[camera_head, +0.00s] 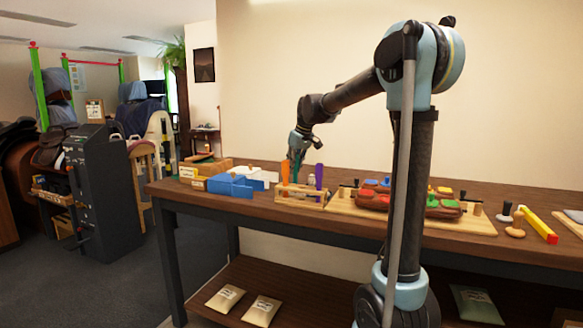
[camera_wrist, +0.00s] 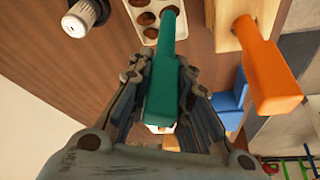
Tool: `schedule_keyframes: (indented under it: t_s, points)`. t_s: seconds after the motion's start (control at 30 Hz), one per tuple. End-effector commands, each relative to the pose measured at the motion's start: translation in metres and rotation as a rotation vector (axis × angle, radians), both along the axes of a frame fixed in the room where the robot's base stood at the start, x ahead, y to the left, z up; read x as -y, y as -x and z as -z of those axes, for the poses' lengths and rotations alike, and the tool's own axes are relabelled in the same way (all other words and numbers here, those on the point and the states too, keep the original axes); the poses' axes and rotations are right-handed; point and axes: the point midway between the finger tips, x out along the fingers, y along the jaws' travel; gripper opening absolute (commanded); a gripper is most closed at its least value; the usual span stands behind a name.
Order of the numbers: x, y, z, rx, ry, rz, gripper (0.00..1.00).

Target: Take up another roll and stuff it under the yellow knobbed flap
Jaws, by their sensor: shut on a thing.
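My gripper (camera_head: 297,147) is over the tool rack (camera_head: 300,199) on the bench. Its fingers (camera_wrist: 165,88) are shut around a teal-handled tool (camera_wrist: 168,80), whose narrow end points toward a pale block with round brown spots or holes (camera_wrist: 145,18). I cannot tell whether the tool is clear of the rack. A yellow flap (camera_head: 444,190) shows on the brown padded piece at the right, among green and red flaps; its knob is too small to make out. I cannot pick out a roll with certainty.
An orange handle (camera_wrist: 268,75) stands close beside the held tool, and a purple handle (camera_head: 319,177) stands in the rack. A blue bin (camera_head: 235,187) is to the left. A yellow bar (camera_head: 541,227) lies at the right, near small dark and tan objects.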

Motion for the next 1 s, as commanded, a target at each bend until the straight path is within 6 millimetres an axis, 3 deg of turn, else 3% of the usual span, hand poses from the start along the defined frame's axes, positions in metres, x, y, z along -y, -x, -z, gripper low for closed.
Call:
schedule_keyframes:
  t_s: [1.0]
  points:
    - [-0.0003,0.0001,0.0103,0.0,0.0,0.0,0.02]
